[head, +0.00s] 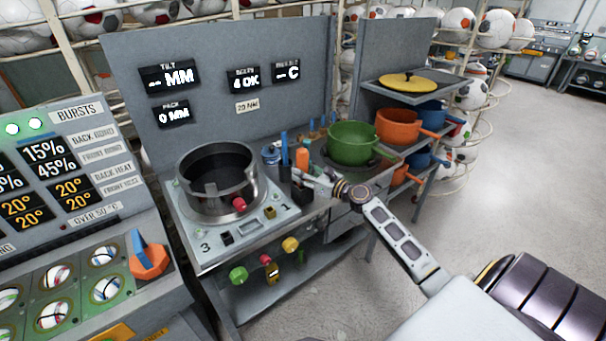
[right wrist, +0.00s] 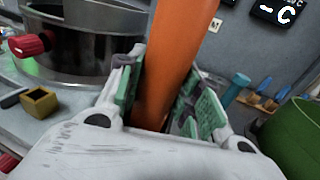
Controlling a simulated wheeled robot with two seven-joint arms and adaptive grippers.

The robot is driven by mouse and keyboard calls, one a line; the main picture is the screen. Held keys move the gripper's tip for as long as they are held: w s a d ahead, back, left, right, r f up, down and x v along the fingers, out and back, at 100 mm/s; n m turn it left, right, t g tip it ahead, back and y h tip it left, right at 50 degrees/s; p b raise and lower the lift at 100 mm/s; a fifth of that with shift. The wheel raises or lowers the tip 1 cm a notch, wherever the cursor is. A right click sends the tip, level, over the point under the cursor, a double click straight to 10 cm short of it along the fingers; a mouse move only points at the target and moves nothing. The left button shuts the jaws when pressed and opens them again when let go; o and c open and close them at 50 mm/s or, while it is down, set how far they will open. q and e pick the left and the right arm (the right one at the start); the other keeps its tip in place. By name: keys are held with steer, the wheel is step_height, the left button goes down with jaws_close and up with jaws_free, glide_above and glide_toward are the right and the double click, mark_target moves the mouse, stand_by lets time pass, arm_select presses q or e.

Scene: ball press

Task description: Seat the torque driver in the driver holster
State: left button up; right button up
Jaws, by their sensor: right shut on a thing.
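In the right wrist view the orange handle (right wrist: 172,55) stands between the green pads of my right gripper (right wrist: 160,110). My right gripper (head: 308,174) is shut on it, low on the handle. A dark, box-like holder (head: 301,191), probably the driver holster, is just below the gripper. The driver's lower end is hidden, so I cannot tell whether it is inside the holder. My left gripper is not in view.
The round steel press (head: 216,185) stands left of the gripper, with a red knob (head: 239,204). A green pot (head: 352,143) is close on the right, with orange pots (head: 398,127) beyond. Blue-handled tools (head: 284,146) stand close to the driver. A grey panel rises behind.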

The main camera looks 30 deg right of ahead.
stand_by(0.4)
steer(key=o, duration=1.1)
steer(key=shift+s+r, duration=0.1)
steer(key=shift+b+v, duration=0.7)
steer(key=shift+v, duration=5.25)
